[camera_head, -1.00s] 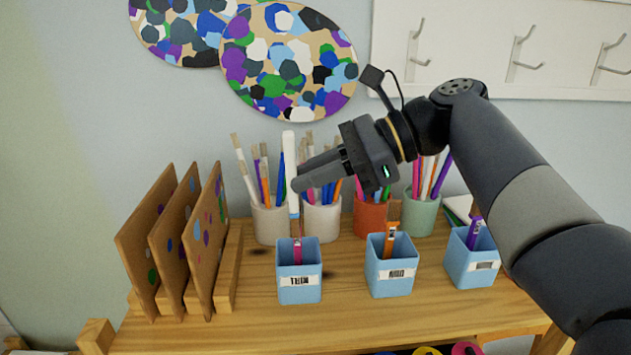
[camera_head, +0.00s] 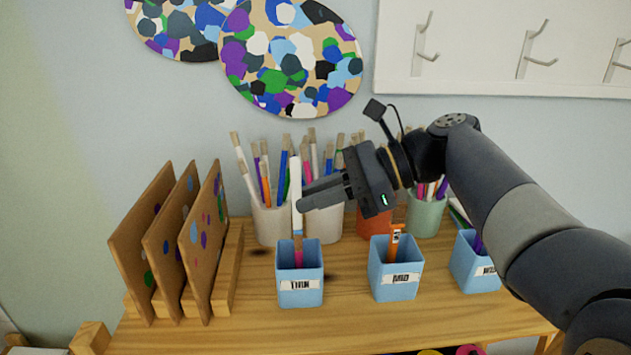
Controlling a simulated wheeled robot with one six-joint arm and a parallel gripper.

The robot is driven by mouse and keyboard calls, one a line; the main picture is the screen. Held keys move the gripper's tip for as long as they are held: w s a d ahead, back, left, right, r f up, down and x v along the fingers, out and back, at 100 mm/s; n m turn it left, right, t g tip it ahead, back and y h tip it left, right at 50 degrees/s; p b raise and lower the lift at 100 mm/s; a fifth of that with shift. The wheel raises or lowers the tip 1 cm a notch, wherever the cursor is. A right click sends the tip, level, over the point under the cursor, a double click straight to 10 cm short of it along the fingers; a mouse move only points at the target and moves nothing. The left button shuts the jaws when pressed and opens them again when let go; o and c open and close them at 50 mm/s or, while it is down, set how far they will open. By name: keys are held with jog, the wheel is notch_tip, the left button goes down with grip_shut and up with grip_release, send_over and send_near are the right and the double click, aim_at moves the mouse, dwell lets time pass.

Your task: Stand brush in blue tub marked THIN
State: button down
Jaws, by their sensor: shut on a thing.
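The blue tub marked THIN (camera_head: 300,288) stands on the wooden shelf top, leftmost of three blue tubs. My gripper (camera_head: 304,198) is above it, shut on a white-handled brush (camera_head: 296,180) that it holds nearly upright. The brush's light blue lower part reaches down close to the tub's mouth. A pink piece (camera_head: 298,256) shows inside the tub; I cannot tell whether it belongs to the held brush or to another one. The brush's lower end is not clear.
The tub marked MID (camera_head: 396,282) holds an orange brush. A third blue tub (camera_head: 470,268) is partly behind my arm. Pots of brushes, including a white one (camera_head: 268,228), stand behind. Wooden panels (camera_head: 140,245) stand in a rack at left. Bare wood (camera_head: 200,338) lies in front.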

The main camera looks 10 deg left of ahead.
notch_tip(320, 180, down, 8)
jog(key=b, duration=0.3)
jog(key=shift+s+b, duration=0.4)
jog(key=shift+s, duration=0.05)
jog(key=shift+d, duration=0.1)
jog(key=c, duration=1.4)
grip_release()
jog(key=shift+o, duration=0.2)
notch_tip(320, 180, up, 10)
